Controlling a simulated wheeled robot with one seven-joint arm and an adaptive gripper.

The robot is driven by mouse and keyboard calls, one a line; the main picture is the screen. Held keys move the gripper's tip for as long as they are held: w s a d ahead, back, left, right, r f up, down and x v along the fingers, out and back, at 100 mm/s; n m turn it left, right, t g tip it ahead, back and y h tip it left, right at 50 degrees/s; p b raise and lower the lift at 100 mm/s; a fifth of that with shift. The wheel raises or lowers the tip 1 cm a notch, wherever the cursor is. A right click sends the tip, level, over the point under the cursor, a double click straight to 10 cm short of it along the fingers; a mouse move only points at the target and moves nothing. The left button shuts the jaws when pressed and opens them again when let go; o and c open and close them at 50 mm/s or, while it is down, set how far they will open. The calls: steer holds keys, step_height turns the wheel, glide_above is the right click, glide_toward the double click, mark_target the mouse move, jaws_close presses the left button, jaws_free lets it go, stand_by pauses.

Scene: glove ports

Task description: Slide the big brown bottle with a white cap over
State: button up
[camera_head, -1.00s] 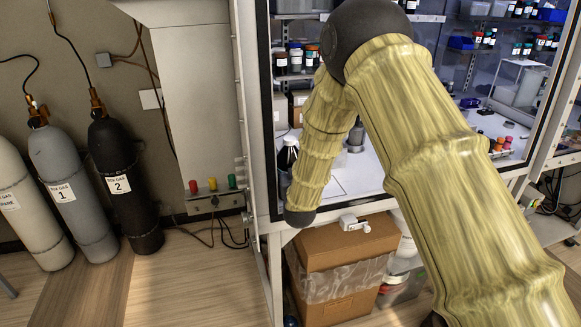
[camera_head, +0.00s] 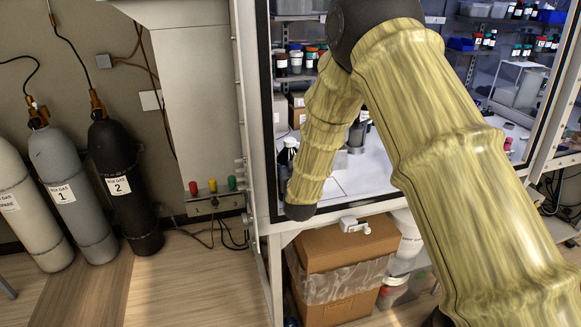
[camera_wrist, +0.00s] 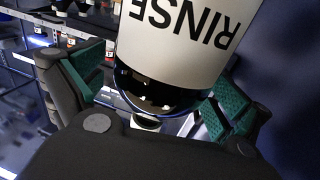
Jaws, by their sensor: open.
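The big dark brown bottle (camera_head: 284,158) stands inside the glove box near its left side, partly hidden behind my arm in the head view. Its white cap (camera_head: 291,142) shows at the top. In the wrist view the bottle (camera_wrist: 180,45) appears upside down, close up, with a white label reading "RINSE" and a dark shoulder. My gripper (camera_wrist: 150,95) is open, with its green-padded fingers on either side of the bottle. I cannot tell whether either finger touches it.
Shelves with small bottles (camera_head: 296,60) line the back of the box. The frame post (camera_head: 250,120) stands close left of my arm. A white work surface (camera_head: 365,180) lies open to the right. A cardboard box (camera_head: 340,245) sits below, and gas cylinders (camera_head: 60,185) stand at left.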

mark_target(290, 140)
steer(key=shift+r, duration=3.6)
